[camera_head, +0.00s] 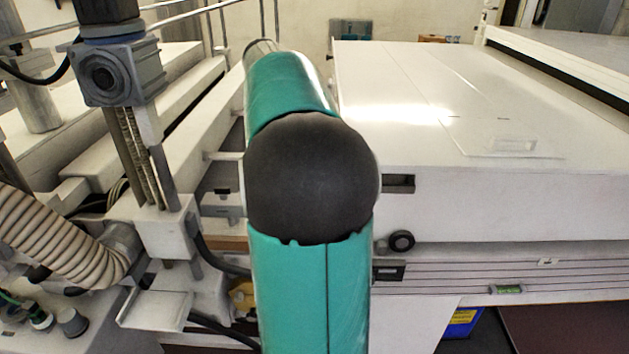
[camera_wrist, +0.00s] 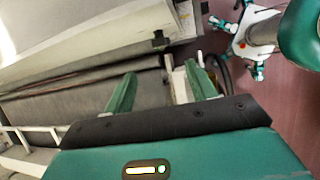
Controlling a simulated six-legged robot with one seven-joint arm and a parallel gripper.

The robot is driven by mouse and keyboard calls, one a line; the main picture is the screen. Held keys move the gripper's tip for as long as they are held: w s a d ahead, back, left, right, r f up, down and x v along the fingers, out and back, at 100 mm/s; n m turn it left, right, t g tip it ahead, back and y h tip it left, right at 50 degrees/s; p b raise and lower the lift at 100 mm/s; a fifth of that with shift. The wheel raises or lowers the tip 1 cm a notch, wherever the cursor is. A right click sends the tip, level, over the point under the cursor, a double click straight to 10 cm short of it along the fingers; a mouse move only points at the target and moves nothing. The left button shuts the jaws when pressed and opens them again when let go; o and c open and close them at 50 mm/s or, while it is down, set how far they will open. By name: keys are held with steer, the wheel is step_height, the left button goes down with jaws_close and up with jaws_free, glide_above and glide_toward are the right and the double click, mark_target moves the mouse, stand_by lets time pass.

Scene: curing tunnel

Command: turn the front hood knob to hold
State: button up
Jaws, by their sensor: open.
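A round black knob (camera_head: 401,241) with a lighter centre sits on the front face of the white hood (camera_head: 480,210), just right of my green arm in the head view. Its setting cannot be read. In the wrist view my gripper (camera_wrist: 160,69) is open, its two green fingers spread wide with nothing held between them. A dark round shape (camera_wrist: 219,72) shows just beyond the right finger; I cannot tell whether it is the knob. My gripper does not show in the head view, where my arm covers the middle.
A dark slot (camera_head: 398,183) lies above the knob, and a rail with a small green level (camera_head: 507,290) runs below. A ribbed hose (camera_head: 50,235) and a grey post-mounted unit (camera_head: 118,72) stand at left. Reddish floor (camera_wrist: 225,85) shows in the wrist view.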

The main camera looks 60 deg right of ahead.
steer(key=x, duration=1.3)
steer(key=shift+s+f, duration=0.1)
steer(key=shift+f, duration=0.1)
steer(key=shift+c, duration=0.5)
steer(key=c, duration=0.9)
steer(key=shift+a, duration=0.1)
steer(key=t+h, duration=0.1)
steer(key=h, duration=0.2)
steer(key=shift+s+a+f+m+t+h, duration=0.1)
steer(key=shift+a+m+t+h, duration=0.25)
steer(key=shift+m+t+h, duration=0.05)
steer(key=shift+s+a+f+m+t+h, duration=0.1)
steer(key=shift+m+t+h, duration=0.15)
steer(key=shift+h, duration=0.55)
steer(key=shift+f+m+t+h, duration=0.2)
steer(key=shift+t+h, duration=0.1)
steer(key=shift+h, duration=0.5)
steer(key=shift+s+a+f+m+t+h, duration=0.1)
steer(key=shift+m+t+h, duration=0.15)
steer(key=shift+h, duration=0.85)
steer(key=o, duration=1)
